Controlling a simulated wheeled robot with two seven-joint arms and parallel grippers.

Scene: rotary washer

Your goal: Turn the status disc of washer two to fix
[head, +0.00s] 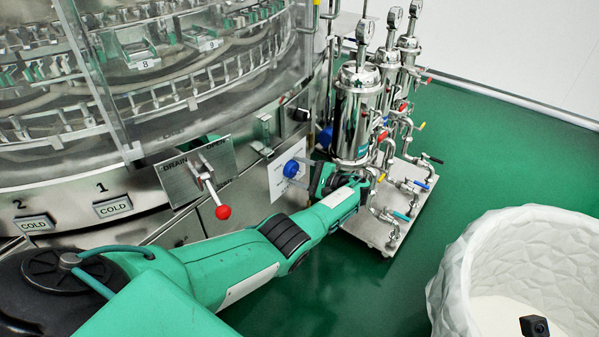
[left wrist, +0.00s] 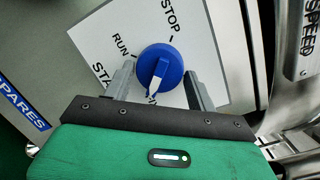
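A blue knob (head: 291,168) sits on a white label panel on the washer's front. My left gripper (head: 302,172) is at the knob. Its two grey fingers (left wrist: 158,76) are apart, one on each side of the knob's lower part, with gaps visible. Cold plates numbered 2 (head: 34,224) and 1 (head: 112,208) are at the lower left. My right gripper is out of view.
A red-tipped lever (head: 222,212) on a DRAIN/OPEN plate sticks out left of the knob. Steel filter housings (head: 358,110) with valves stand close on the right. A white faceted tub (head: 462,270) is at the lower right. Green floor is free between.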

